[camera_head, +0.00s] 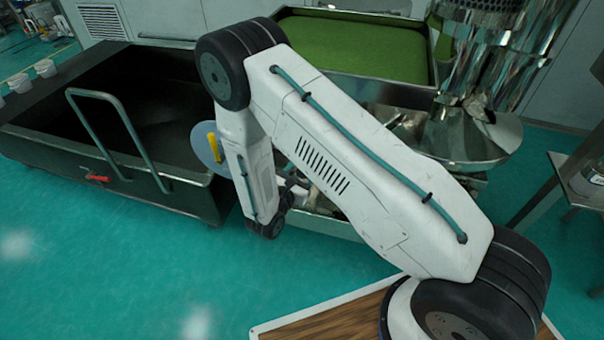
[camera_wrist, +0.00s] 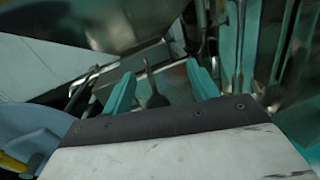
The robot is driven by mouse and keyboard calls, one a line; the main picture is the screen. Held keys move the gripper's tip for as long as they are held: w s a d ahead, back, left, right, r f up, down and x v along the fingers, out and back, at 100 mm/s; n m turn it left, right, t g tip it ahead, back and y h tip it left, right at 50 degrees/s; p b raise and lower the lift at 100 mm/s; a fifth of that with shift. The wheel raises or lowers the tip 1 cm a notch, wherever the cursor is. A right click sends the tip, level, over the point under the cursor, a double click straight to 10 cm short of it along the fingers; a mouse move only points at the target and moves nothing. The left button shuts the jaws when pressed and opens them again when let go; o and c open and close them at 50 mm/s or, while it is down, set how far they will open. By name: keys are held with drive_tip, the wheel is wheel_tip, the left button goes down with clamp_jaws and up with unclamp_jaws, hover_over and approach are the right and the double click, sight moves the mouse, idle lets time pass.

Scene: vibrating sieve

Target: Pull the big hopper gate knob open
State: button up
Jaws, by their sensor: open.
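A dark knob (camera_wrist: 157,100) on a thin stem shows between the two teal fingers of my gripper (camera_wrist: 160,70) in the wrist view. The fingers are apart, one on each side of the knob, with visible gaps. I cannot tell how deep the knob sits between them. In the head view my arm hides the gripper's fingers and the knob. The large metal hopper (camera_head: 433,75), filled with green material, stands behind my arm. Its lower part is mostly hidden. Slanted metal surfaces (camera_wrist: 125,22) lie beyond the knob in the wrist view.
A pale disc with a yellow handle (camera_head: 205,150) is close to my forearm, also at the wrist view's lower left (camera_wrist: 30,130). A dark bin (camera_head: 110,195) with a tube handle stands left. A shiny metal machine (camera_head: 455,140) stands right. The green floor in front is clear.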

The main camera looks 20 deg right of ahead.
sight(302, 175)
wheel_tip(302, 175, down, 8)
drive_tip(key=a+r+n+t+y, duration=0.1)
drive_tip(key=a+n+t+y, duration=0.1)
drive_tip(key=a+n+y, duration=0.15)
drive_tip(key=shift+h, duration=0.25)
drive_tip(key=x, duration=0.7)
drive_tip(key=shift+s+d+f, duration=0.1)
drive_tip(key=shift+d+f, duration=0.05)
drive_tip(key=shift+d, duration=0.3)
